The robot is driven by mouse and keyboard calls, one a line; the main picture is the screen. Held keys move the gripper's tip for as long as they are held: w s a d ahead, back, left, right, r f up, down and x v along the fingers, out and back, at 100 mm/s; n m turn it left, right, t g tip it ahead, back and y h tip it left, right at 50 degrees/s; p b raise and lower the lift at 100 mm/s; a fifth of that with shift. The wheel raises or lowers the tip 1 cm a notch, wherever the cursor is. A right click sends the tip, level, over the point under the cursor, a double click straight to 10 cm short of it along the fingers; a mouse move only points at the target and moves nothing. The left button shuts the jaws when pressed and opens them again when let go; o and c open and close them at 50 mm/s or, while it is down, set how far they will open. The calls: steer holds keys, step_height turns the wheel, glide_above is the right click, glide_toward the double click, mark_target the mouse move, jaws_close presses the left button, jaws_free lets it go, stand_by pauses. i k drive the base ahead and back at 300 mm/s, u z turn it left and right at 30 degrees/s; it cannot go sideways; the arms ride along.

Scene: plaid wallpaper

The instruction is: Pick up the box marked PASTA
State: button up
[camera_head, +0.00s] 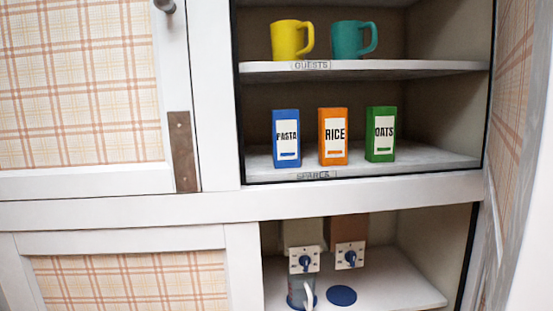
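The blue box marked PASTA (286,155) stands upright on the middle shelf of an open cabinet, at the left of a row of three boxes. An orange box marked RICE (333,155) stands to its right, with a small gap between them. A green box marked OATS (380,152) stands at the right of the row. My gripper does not show in this view.
The boxes' shelf (440,159) has free room at the right. A yellow mug (289,39) and a teal mug (347,39) stand on the shelf above. Below, a clear mug (296,292) sits beneath two dispensers, beside a blue disc (341,295). The cabinet frame (217,95) borders the left side.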

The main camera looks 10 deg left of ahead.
mark_target(285, 123)
steer(key=k, duration=1.05)
steer(key=u, duration=0.45)
steer(key=i, duration=2.25)
steer(key=z, duration=0.55)
